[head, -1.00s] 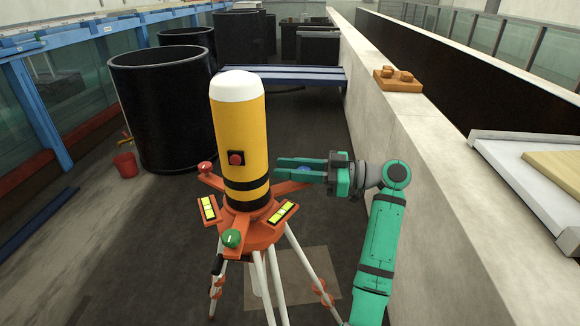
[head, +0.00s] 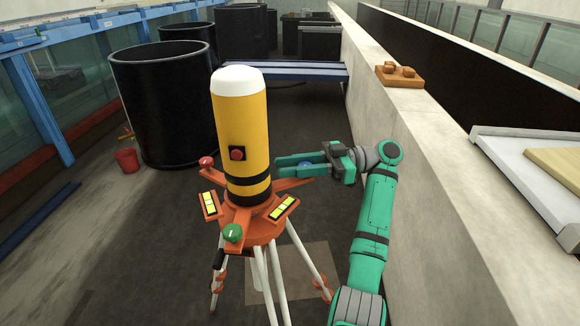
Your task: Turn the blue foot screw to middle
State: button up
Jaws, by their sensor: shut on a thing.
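The blue foot screw (head: 305,163) shows only as a small patch of blue between the fingers of my gripper (head: 299,165). It sits at the end of the right arm of the orange base (head: 258,226). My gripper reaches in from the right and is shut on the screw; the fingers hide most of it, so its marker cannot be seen. A yellow cylinder (head: 240,115) with a white cap stands upright on the base. The green foot screw (head: 232,233) is at the front and the red foot screw (head: 206,162) at the left.
Two bubble levels (head: 282,207) (head: 210,204) lie on the base, which stands on a white-legged tripod (head: 275,285). A concrete wall (head: 440,190) runs along the right. Black tanks (head: 165,105) and a blue bench (head: 300,73) stand behind.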

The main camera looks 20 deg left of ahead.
jog(key=o, duration=1.1)
jog(key=shift+c, duration=0.2)
jog(key=v, duration=1)
jog(key=shift+w+d, duration=0.2)
jog(key=shift+d, duration=0.1)
jog(key=shift+f, duration=0.1)
